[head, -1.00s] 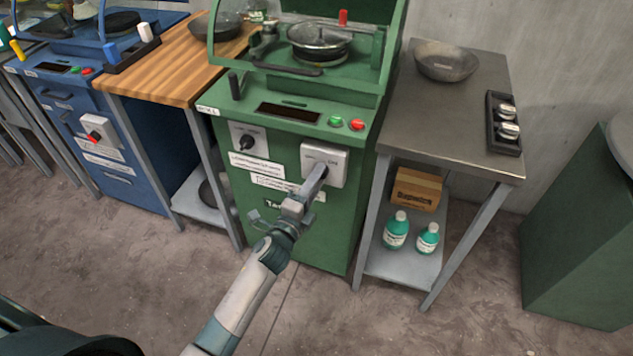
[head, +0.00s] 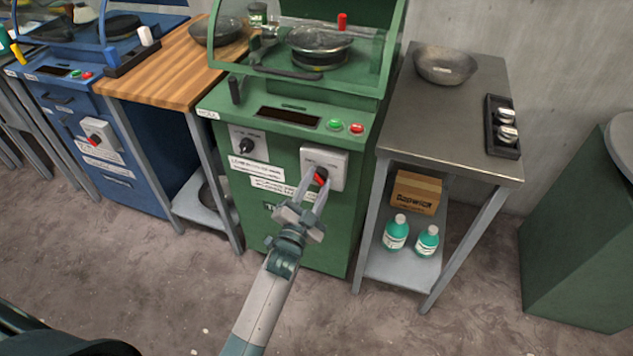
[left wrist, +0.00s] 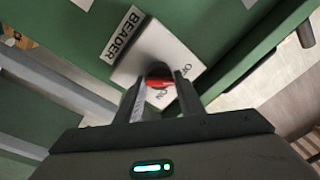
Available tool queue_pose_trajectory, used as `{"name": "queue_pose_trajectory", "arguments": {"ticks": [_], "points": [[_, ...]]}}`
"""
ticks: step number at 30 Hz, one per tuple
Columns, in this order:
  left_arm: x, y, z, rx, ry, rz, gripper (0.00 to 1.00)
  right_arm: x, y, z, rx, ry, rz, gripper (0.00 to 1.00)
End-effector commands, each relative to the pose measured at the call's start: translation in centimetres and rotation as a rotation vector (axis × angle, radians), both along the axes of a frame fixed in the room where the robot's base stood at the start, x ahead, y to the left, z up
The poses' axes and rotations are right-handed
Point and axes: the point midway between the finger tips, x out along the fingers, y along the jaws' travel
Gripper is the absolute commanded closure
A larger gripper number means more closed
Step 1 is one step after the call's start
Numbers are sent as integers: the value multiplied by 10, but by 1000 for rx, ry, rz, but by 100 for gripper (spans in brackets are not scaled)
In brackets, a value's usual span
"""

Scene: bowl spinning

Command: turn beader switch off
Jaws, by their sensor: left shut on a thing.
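The beader switch is a white square plate with a red and black knob (head: 321,176) on the front of the green machine (head: 278,158). In the left wrist view the BEADER label stands beside the plate, and the red knob (left wrist: 160,83) lies between my fingers. My left gripper (head: 315,190) is shut on the knob, with a finger on either side of it. The fingers hide part of the ON and OFF lettering in the left wrist view. My right gripper is not in view.
A second, black knob (head: 246,144) sits left of the switch. Green and red buttons (head: 356,128) are above it. A steel side table (head: 455,130) with a bowl (head: 446,65) stands on the right, bottles below. A wooden-topped table (head: 165,75) is on the left.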

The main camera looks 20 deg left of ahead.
Motion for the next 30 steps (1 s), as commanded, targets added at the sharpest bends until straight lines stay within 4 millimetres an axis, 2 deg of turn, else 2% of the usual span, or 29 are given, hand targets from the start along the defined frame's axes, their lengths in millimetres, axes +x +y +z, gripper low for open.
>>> {"name": "queue_pose_trajectory", "arguments": {"ticks": [6,23,24,25,26,30], "points": [[-2,-2,-4,-107,13,-1,88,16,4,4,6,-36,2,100],[-2,-2,-5,-149,16,-1,88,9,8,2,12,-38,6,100],[-2,-2,-5,-148,16,-1,61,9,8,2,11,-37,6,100],[-2,-2,-5,-148,16,-1,53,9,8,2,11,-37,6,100],[-2,-2,-5,-149,14,-1,48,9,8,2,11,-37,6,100],[-1,-1,-3,-148,11,-1,48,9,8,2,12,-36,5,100]]}}
